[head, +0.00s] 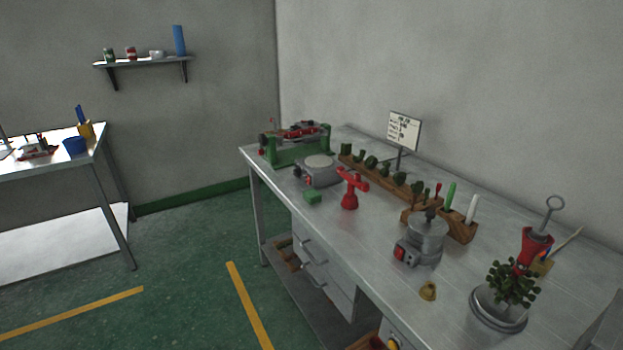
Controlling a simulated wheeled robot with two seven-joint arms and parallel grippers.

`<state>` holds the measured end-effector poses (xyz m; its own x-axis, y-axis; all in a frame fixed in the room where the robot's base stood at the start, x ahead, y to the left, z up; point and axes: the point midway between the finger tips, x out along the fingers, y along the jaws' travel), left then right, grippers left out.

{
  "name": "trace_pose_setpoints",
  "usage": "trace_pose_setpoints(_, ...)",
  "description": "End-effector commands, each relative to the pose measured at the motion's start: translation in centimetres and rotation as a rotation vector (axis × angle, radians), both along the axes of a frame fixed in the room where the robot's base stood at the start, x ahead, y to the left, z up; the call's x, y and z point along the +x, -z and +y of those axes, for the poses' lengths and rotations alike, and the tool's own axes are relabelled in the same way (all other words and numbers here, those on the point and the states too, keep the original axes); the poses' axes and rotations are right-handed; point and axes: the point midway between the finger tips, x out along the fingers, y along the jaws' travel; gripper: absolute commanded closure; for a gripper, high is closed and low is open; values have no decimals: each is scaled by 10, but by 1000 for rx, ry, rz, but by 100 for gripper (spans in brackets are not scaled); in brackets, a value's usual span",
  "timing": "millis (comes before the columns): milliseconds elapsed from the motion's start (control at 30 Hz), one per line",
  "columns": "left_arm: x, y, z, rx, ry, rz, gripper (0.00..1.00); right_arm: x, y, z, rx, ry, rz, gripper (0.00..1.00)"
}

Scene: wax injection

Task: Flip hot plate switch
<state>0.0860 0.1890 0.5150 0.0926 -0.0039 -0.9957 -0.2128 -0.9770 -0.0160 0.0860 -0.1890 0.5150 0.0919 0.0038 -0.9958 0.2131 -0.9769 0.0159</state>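A low grey unit with a round pale top, which looks like the hot plate (320,177), sits on the metal workbench (375,225) toward its far end. A small dark knob (297,170) and a small red part (308,181) show on its near side. Which of these is the switch, and its position, are too small to tell. A grey lidded pot unit (427,240) with a red switch-like part (400,252) stands nearer on the same bench. Neither of my grippers is in view.
A plant (512,282) and brass piece (428,291) sit nearer. The floor (190,270) left of the bench is clear.

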Motion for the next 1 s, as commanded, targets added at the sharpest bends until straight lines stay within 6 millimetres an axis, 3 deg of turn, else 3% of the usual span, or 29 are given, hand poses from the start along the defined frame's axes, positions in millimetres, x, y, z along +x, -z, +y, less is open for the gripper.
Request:
trace_pose_setpoints(467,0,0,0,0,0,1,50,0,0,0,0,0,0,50)
trace_pose_setpoints(600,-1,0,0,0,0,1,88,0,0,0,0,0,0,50)
trace_pose_setpoints(667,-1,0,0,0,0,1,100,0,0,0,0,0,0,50)
trace_pose_setpoints(1000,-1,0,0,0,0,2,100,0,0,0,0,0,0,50)
